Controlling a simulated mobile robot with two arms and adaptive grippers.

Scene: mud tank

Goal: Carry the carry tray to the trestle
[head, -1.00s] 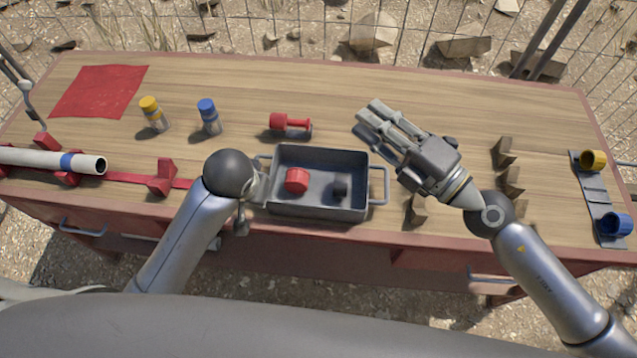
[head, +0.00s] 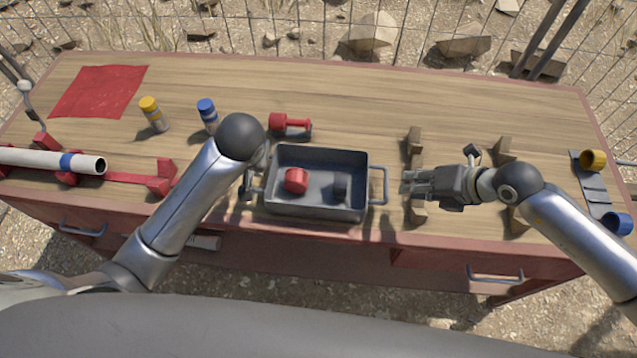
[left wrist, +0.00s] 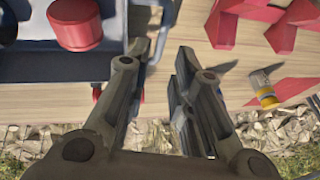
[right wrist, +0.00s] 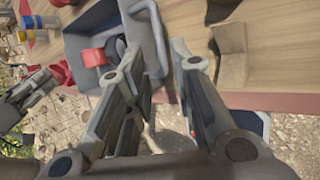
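The carry tray (head: 318,208) is a dark grey open box with a handle at each end, standing near the bench's front edge. A red round part (head: 296,180) and a dark part (head: 341,188) lie in it. My right gripper (head: 404,184) is open just right of the tray's right handle (head: 383,186), apart from it; its spread fingers also show in the right wrist view (right wrist: 160,45). My left gripper (left wrist: 167,55) is open at the tray's left handle, its fingers partly hidden by my wrist in the head view. I cannot tell which thing is the trestle.
Several brown wedge blocks (head: 504,149) stand around my right gripper. A red-and-grey part (head: 290,124) lies behind the tray, with blue-capped (head: 208,115) and yellow-capped (head: 154,114) bottles farther left. A white tube (head: 40,160) rests on red supports. The bench's back middle is clear.

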